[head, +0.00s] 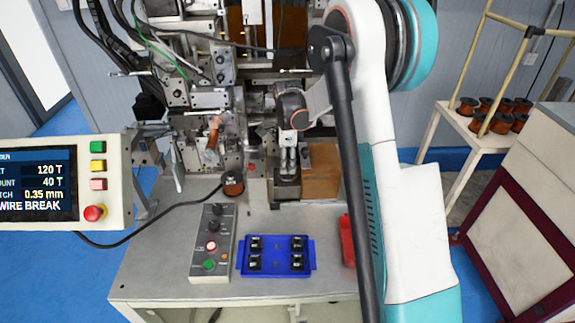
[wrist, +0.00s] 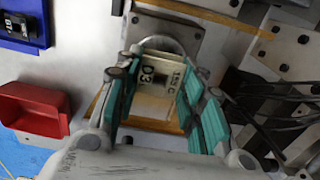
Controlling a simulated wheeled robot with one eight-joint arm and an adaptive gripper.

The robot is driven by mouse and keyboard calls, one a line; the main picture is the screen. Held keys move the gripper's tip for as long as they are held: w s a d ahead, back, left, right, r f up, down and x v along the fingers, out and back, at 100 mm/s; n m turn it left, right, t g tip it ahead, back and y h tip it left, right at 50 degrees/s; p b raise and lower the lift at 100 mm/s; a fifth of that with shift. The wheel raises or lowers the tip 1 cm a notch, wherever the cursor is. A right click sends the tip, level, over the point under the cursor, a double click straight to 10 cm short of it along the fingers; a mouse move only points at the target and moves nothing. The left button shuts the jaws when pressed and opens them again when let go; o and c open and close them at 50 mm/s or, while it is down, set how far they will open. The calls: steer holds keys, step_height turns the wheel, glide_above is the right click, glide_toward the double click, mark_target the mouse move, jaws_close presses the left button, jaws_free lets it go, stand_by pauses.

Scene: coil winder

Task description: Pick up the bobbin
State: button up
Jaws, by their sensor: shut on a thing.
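The bobbin is a cream block-shaped piece (wrist: 155,83) printed "D3" and "155 C" with a dark slot, seen in the wrist view. My gripper (wrist: 158,68) has its two teal-padded fingers on either side of it, shut on it. In the head view my gripper (head: 288,160) points down at the winder, above a dark block on the bench in front of a brown box. The bobbin is too small or hidden there to make out. A grey metal plate with a round part lies just beyond the fingertips in the wrist view.
A blue tray (head: 242,266) with several black pieces and a grey button box (head: 211,245) lie on the bench. A red bin (head: 347,240) is partly behind my arm. A copper spool (head: 233,184) stands left of my gripper. The control panel (head: 112,160) reads "WIRE BREAK".

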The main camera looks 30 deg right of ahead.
step_height(320, 180, up, 19)
steer(key=p, duration=0.1)
steer(key=shift+f+p, duration=0.2)
steer(key=shift+p, duration=0.1)
stand_by(0.5)
